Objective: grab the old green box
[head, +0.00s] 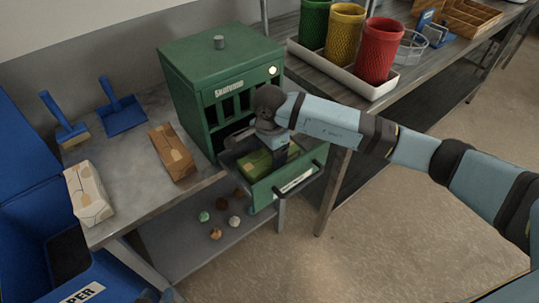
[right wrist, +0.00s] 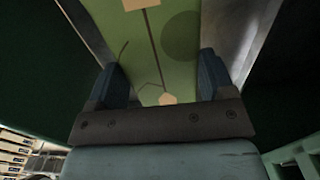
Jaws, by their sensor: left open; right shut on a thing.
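The old green box (head: 254,163) lies in the pulled-out drawer (head: 262,196) of the dark green cabinet (head: 190,62). My right gripper (head: 277,156) reaches down into the drawer from above and is shut on the box. In the right wrist view, the olive green box (right wrist: 155,45) with a dark line and pale patches lies between the two fingers (right wrist: 160,78). Much of the box is hidden by my gripper and the drawer front. A small part of my left gripper (head: 157,294) shows at the bottom edge of the head view, largely cut off.
A brown box (head: 172,152) and a pale patterned box (head: 88,192) lie on the grey table left of the cabinet, near a blue dustpan (head: 122,116) and brush. Small balls lie on the shelf below. Green, yellow and red (head: 377,50) baskets stand on a tray at right.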

